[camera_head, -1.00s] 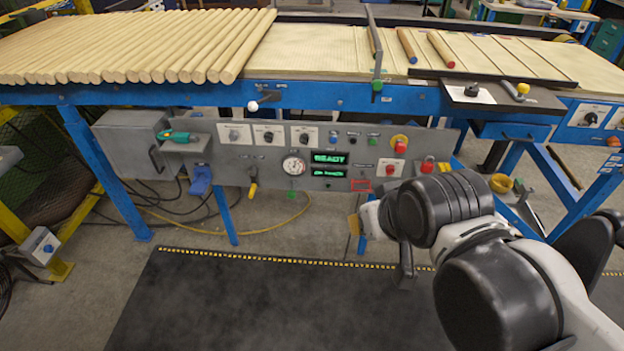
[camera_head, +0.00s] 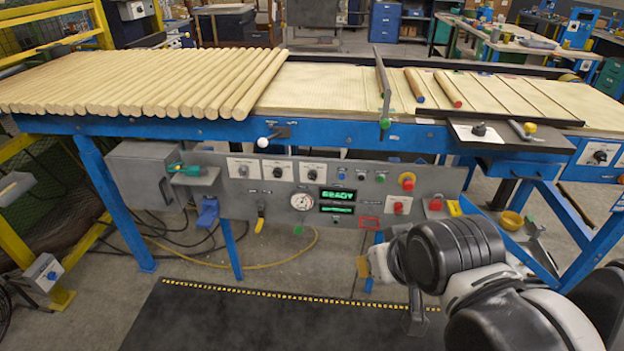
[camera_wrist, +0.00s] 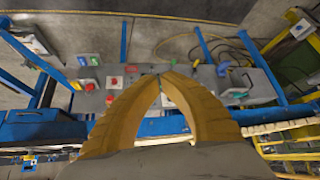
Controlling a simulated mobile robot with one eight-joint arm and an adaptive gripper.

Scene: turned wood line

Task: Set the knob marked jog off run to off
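The grey control panel (camera_head: 345,221) hangs under the front of the blue-framed bench. It carries knobs on white plates: a left knob (camera_head: 242,171), a middle knob (camera_head: 277,172) and a right knob (camera_head: 314,174). Other knobs sit at the bench's right, a black knob (camera_head: 479,130) and another knob (camera_head: 600,155). The labels are too small to read, so I cannot tell which is marked jog off run, nor its setting. My gripper (camera_head: 363,266) is below the panel's right half, apart from it. In the wrist view, the yellow fingertips of my gripper (camera_wrist: 158,75) meet with nothing between them.
A green display (camera_head: 337,196), a gauge (camera_head: 301,202), and red buttons, including a red mushroom button (camera_head: 408,184), share the panel. Wooden rods (camera_head: 150,85) cover the bench's left. A dark mat (camera_head: 250,320) lies on the floor in front. A yellow-handled lever (camera_head: 261,220) hangs low on the panel.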

